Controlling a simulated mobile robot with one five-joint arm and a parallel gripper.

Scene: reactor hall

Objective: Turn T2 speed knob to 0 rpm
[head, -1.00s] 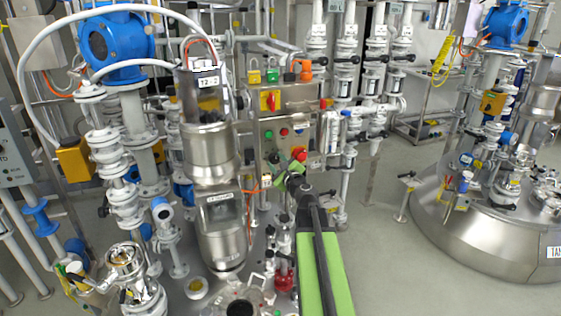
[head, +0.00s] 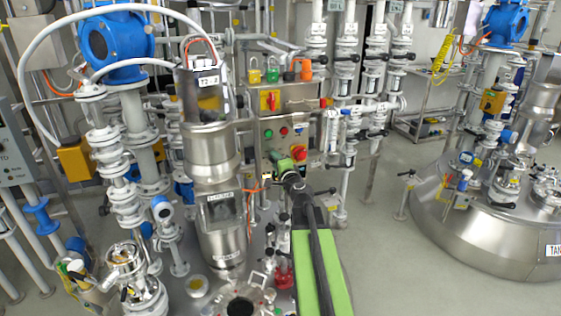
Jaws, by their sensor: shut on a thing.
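The grey metal control panel (head: 262,122) stands behind the T2 tank's steel column. The black T2 speed knob showed on its lower part earlier and is now hidden behind my gripper (head: 281,163). My gripper is green and black and reaches from the lower right to the panel. It is shut on the knob, though the fingertips and the knob's pointer are too small and covered to read.
A red emergency stop (head: 299,152) on yellow sits just right of my gripper. Red (head: 268,133) and green (head: 283,131) buttons are above it. The steel column (head: 211,155) stands close on the left. Open floor (head: 385,250) lies to the right.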

